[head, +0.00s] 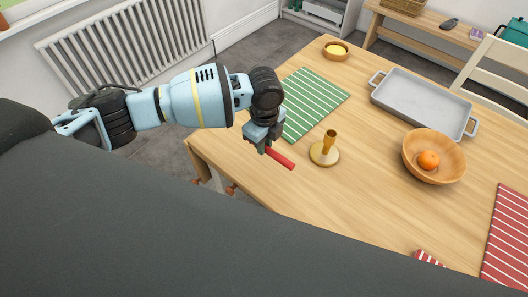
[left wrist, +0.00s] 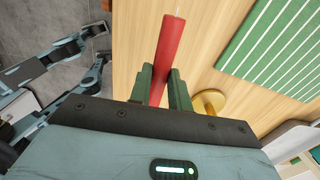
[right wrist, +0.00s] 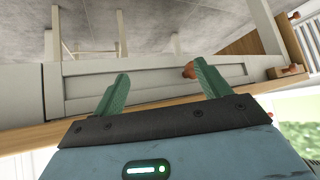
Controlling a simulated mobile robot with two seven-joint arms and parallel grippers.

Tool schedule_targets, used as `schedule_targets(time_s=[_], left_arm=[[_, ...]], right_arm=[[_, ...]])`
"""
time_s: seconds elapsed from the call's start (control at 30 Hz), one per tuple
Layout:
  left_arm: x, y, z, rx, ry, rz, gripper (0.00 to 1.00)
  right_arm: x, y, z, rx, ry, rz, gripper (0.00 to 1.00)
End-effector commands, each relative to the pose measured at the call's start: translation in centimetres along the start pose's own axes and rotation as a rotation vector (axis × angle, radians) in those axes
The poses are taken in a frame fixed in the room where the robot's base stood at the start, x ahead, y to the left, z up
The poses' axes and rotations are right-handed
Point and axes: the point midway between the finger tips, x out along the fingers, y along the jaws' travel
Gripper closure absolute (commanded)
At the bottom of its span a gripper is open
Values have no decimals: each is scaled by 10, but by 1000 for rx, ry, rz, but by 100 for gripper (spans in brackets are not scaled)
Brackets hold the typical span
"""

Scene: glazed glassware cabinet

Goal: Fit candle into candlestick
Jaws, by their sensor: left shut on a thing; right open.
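My left gripper (head: 264,149) is shut on a red candle (head: 281,159) near the table's left edge. In the left wrist view, the candle (left wrist: 168,52) stands out between the green fingers (left wrist: 162,88), with a pale wick at its far end. In the head view the candle lies tilted, pointing to the lower right. The brass candlestick (head: 325,153) stands upright on the table, just right of the candle and apart from it. Its round base (left wrist: 209,101) partly shows beside a finger in the left wrist view. My right gripper (right wrist: 160,85) is open and empty in the right wrist view.
A green striped placemat (head: 313,103) lies behind the candlestick. A wooden bowl (head: 452,166) with an orange (head: 429,159) and a grey tray (head: 420,104) stand to the right. A small yellow-filled bowl (head: 337,50) is at the back. A red striped mat (head: 508,245) lies front right.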

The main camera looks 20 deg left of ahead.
Motion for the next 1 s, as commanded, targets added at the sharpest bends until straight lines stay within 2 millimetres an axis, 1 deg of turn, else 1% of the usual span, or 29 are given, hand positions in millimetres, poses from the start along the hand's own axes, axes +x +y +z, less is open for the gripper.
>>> schedule_targets(time_s=[0.03, 0.13, 0.5, 0.63, 0.77, 1.0], left_arm=[[-6, 0, 0, 0, -1, -1, 100], [-11, 0, 0, 0, 0, 0, 100], [-12, 0, 0, -2, 0, 1, 100], [-16, 0, 2, -47, 1, 1, 100], [-27, 1, 6, -176, 0, -2, 100], [-54, 5, 16, -543, 4, -2, 100]], right_arm=[[0, 0, 0, 0, 1, 0, 24], [0, 0, 0, 0, 1, 1, 24], [0, 2, 1, -5, -1, 1, 24], [0, 3, 1, -11, -2, 1, 24], [-1, 4, 2, -15, -3, 1, 24], [-1, 4, 2, -14, -3, 1, 24]])
